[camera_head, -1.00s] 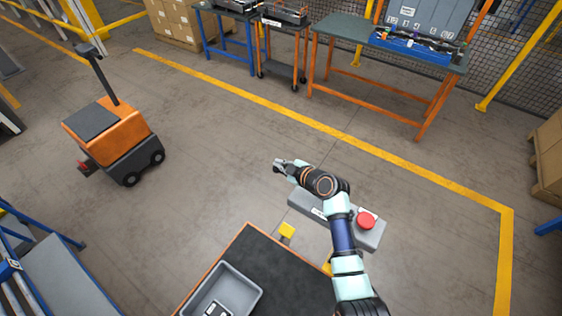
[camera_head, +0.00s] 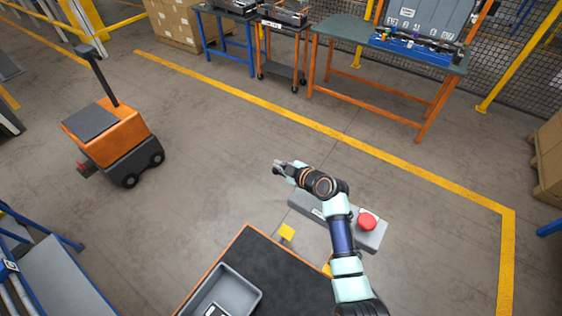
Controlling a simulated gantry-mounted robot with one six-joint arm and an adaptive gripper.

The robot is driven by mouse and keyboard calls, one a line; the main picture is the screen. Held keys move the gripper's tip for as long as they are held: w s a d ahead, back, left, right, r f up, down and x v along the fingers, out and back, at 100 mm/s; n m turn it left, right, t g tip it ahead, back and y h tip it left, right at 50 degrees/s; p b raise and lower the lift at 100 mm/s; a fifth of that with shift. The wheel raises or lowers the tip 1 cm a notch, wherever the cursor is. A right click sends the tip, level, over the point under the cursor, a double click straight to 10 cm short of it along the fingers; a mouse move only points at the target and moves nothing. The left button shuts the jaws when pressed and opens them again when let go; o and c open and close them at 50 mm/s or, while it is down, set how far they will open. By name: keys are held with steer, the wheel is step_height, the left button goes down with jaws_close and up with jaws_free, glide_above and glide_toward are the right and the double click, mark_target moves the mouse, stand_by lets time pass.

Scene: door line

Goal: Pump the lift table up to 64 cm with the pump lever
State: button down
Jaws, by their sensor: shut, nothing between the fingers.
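A black-topped platform with an orange edge (camera_head: 265,262), probably the lift table, is at the bottom of the head view, cut off by the frame. A grey tray (camera_head: 250,284) sits on it. A yellow piece (camera_head: 286,232) shows just past its far edge. I cannot make out the pump lever for certain. My gripper (camera_head: 280,168) is shut and empty, beyond the platform's far edge and above the floor. It appears apart from everything. The table's height cannot be read here.
A grey box with a red button (camera_head: 367,221) lies partly behind my arm. An orange cart with a dark upright handle (camera_head: 108,130) stands at left. Workbenches (camera_head: 390,85) line the back. The floor between is clear, crossed by a yellow line (camera_head: 300,118).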

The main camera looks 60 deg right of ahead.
steer(key=shift+w+f+b, duration=0.2)
steer(key=shift+f+b, duration=0.4)
steer(key=shift+b, duration=0.1)
stand_by(0.5)
stand_by(0.5)
steer(key=shift+s+a+r+p, duration=0.1)
steer(key=shift+s+r+p, duration=0.3)
steer(key=shift+r+p, duration=0.6)
steer(key=shift+s+r+p, duration=0.45)
steer(key=shift+r+p, duration=0.1)
steer(key=shift+r, duration=0.7)
steer(key=shift+s+a+r+p, duration=0.1)
steer(key=shift+s+r+p, duration=0.3)
steer(key=shift+r+p, duration=0.6)
steer(key=shift+r, duration=0.25)
steer(key=r+p, duration=0.1)
steer(key=s+r+p, duration=0.1)
steer(key=r, duration=0.1)
steer(key=r+p, duration=0.1)
steer(key=shift+s+r, duration=0.25)
steer(key=shift+s, duration=0.1)
